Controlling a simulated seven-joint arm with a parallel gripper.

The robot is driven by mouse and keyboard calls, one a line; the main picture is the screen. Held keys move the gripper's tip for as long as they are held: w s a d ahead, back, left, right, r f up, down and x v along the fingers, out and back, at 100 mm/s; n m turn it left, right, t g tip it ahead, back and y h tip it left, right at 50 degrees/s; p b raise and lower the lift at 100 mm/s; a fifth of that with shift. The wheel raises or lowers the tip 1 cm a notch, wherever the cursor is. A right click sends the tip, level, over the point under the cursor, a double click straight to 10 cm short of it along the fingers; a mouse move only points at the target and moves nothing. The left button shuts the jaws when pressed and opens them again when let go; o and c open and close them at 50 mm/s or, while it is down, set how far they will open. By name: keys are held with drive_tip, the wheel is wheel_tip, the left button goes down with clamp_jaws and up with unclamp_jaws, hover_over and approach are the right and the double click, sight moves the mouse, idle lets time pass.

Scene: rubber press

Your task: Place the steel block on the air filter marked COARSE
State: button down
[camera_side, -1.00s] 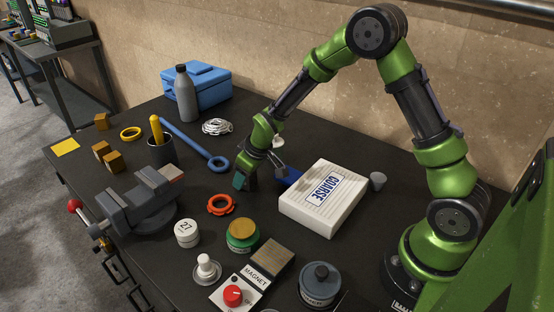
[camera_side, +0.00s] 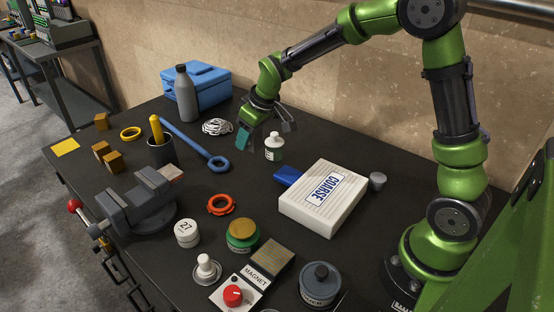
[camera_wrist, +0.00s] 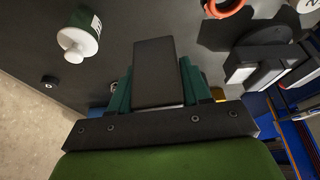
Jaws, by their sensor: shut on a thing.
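The air filter (camera_side: 293,203) is a white pleated panel with a blue-lettered COARSE label (camera_side: 325,188), lying flat on the dark bench with nothing on top of it. My gripper (camera_side: 264,128) is raised above the back of the bench, up and left of the filter in the side view. In the wrist view its green fingers (camera_wrist: 157,85) are shut on a dark grey block (camera_wrist: 155,65), which I take to be the steel block. In the side view I cannot make the block out clearly between the fingers.
A white-and-green bottle (camera_side: 274,148) stands just below my gripper. A blue object (camera_side: 287,177) touches the filter's far-left edge. A small grey cup (camera_side: 377,181) stands behind the filter. An orange ring (camera_side: 221,205), a green-and-yellow tin (camera_side: 243,235) and a vise (camera_side: 140,205) are left.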

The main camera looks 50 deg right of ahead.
drive_tip(key=s+d+r+m, duration=0.1)
drive_tip(key=s+d+r, duration=0.2)
drive_tip(key=s+d, duration=0.45)
drive_tip(key=shift+h, duration=0.3)
drive_tip(key=s+f, duration=0.2)
drive_tip(key=s+a+f, duration=0.1)
drive_tip(key=s+f, duration=0.2)
drive_tip(key=shift+a, duration=0.15)
hover_over(296, 176)
drive_tip(key=s, duration=0.2)
drive_tip(key=shift+w+f, duration=0.1)
drive_tip(key=shift+f, duration=2.3)
drive_tip(key=shift+f, duration=0.1)
drive_tip(key=c, duration=0.5)
unclamp_jaws()
drive_tip(key=shift+f, duration=0.1)
